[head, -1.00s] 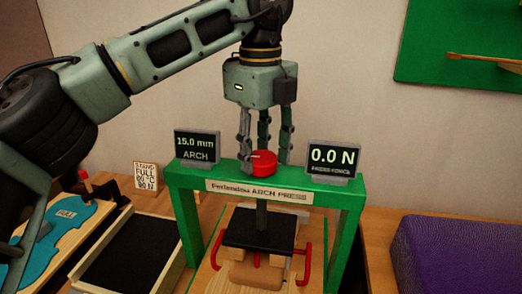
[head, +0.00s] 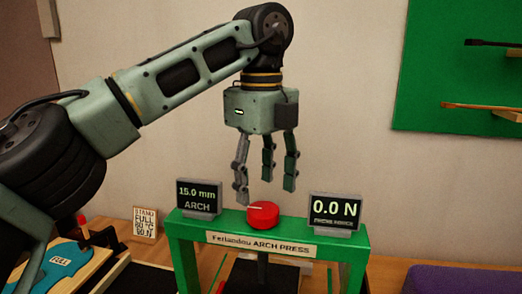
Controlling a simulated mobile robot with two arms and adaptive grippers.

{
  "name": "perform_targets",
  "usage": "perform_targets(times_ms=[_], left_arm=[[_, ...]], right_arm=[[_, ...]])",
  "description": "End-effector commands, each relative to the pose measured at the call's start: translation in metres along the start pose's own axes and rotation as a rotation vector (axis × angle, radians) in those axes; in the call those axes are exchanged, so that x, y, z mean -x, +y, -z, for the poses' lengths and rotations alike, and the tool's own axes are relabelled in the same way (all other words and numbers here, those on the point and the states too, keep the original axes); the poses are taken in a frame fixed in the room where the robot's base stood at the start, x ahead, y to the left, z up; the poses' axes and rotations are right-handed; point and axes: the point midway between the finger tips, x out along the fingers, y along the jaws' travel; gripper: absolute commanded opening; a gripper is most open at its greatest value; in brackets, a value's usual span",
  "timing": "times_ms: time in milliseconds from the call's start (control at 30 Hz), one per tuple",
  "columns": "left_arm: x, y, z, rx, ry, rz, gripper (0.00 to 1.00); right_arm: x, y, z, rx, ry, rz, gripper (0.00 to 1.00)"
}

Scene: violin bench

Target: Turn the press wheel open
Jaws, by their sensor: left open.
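The red press wheel (head: 263,215) sits on top of the green arch press frame (head: 190,237), with a pale mark line on its upper face. The left display (head: 199,196) reads 15.0 mm ARCH. The right display (head: 335,212) reads 0.0 N. My left gripper (head: 266,190) hangs over the wheel, pointing down, with its fingers spread open and empty. Its fingertips are above the wheel and apart from it. My right gripper is not in view. The lower part of the press is cut off by the bottom edge.
A small sign card (head: 145,222) stands left of the press. A blue piece marked FULL (head: 60,262) lies on a wooden board at lower left. A purple block (head: 440,280) is at lower right. A green wall panel (head: 450,80) holds bow-like sticks at upper right.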

Motion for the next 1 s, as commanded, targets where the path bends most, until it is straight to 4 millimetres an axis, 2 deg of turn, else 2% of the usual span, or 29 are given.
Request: perform_targets(times_ms=[33,233,700,1000], left_arm=[[0.014,-0.001,0.001,0.002,-0.002,0.003,0.58],[0.051,0.000,0.000,0.007,-0.007,0.001,0.58],[0.074,0.001,0.000,0.002,-0.001,-0.003,0.58],[0.076,0.000,0.000,0.001,0.000,0.000,0.58]], right_arm=[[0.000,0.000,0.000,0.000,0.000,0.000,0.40],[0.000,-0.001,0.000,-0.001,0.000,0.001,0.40],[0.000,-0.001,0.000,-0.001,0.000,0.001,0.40],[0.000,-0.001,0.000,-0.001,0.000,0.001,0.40]])
